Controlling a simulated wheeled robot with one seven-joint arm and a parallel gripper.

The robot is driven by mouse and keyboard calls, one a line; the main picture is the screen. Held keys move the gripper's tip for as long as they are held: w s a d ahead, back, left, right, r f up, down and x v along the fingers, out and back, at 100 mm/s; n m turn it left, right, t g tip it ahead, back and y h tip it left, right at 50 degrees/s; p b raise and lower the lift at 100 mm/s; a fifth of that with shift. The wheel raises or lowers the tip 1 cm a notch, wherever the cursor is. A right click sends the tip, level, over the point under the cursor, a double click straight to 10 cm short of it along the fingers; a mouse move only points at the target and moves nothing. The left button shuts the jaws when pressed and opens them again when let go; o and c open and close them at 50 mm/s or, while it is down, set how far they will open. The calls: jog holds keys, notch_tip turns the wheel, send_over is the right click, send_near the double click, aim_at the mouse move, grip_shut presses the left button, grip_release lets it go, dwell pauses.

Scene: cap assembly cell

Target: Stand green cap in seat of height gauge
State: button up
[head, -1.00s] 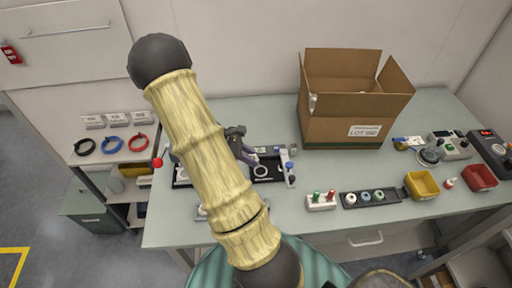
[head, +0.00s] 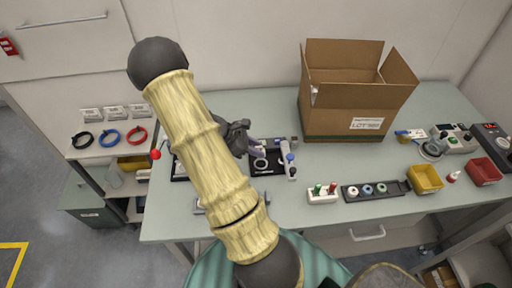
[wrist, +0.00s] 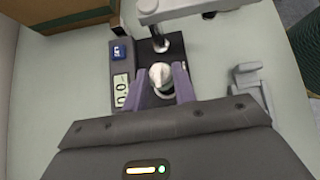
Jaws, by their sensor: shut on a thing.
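The height gauge (head: 268,164) has a black base and a grey side unit with a blue button. In the wrist view its digital display (wrist: 121,90) and its spindle (wrist: 160,43) show ahead. My gripper (wrist: 161,76) has its purple fingers around a pale, whitish cap-like piece (wrist: 160,74) below the spindle, over the gauge base. In the head view my arm partly hides the gripper and gauge.
A dark tray (head: 397,187) holds several round pieces, some greenish. A white block (head: 322,199) with red and green pegs stands left of it. A large cardboard box (head: 345,125) stands behind. Yellow (head: 426,190) and red (head: 485,182) bins are right. A grey bracket (wrist: 247,75) lies beside the gauge.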

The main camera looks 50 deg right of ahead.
jog(key=shift+f+b, duration=0.8)
jog(key=shift+f, duration=1.1)
jog(key=shift+f, duration=0.25)
jog(key=shift+d+f, duration=0.1)
jog(key=shift+f, duration=0.15)
jog(key=shift+f, duration=0.1)
jog(key=o, duration=0.8)
jog(key=shift+c, duration=0.2)
